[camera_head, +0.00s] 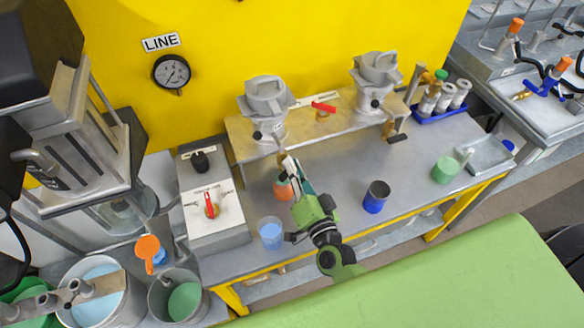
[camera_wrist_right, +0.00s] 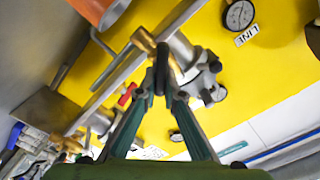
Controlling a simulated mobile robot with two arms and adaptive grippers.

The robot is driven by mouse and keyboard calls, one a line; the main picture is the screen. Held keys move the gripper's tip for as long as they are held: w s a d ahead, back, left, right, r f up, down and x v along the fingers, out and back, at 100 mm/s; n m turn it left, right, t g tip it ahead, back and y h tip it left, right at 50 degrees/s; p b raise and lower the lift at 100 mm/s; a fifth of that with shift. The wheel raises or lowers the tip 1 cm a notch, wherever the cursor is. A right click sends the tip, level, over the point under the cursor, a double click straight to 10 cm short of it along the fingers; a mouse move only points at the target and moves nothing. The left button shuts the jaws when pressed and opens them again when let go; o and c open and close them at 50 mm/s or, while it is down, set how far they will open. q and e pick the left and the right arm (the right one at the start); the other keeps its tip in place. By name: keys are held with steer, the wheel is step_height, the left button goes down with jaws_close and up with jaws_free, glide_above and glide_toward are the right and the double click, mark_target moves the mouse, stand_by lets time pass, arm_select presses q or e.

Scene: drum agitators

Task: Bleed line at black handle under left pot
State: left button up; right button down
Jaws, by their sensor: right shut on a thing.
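The left pot (camera_head: 265,105) is a grey metal vessel on the raised shelf before the yellow wall. Below it a brass valve (camera_head: 281,158) hangs under the shelf edge, partly hidden by my right gripper (camera_head: 288,168). In the right wrist view the brass valve (camera_wrist_right: 146,42) has a black handle (camera_wrist_right: 162,68) standing between the fingertips of my right gripper (camera_wrist_right: 161,88). The fingers are shut on this handle. An orange cup (camera_head: 283,188) stands on the bench below the valve, partly hidden by the gripper. My left gripper is not in view.
A light blue cup (camera_head: 271,234) and a dark blue-banded cup (camera_head: 376,197) stand near the bench's front edge. A second pot (camera_head: 377,75) is right on the shelf, with a red handle (camera_head: 323,107) between the pots. A control box (camera_head: 213,211) stands left.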

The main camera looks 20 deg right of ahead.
steer(key=m, duration=0.1)
steer(key=m+b, duration=0.1)
steer(key=m, duration=0.1)
steer(key=f+m, duration=0.1)
steer(key=shift+d+m, duration=0.25)
steer(key=shift+m, duration=0.05)
steer(key=shift+f+m+b, duration=0.2)
steer(key=shift+m+b, duration=0.6)
steer(key=shift+m, duration=1)
steer(key=c, duration=2.1)
jaws_free()
steer(key=shift+c, duration=0.2)
steer(key=s, duration=1.2)
steer(key=shift+d, duration=0.25)
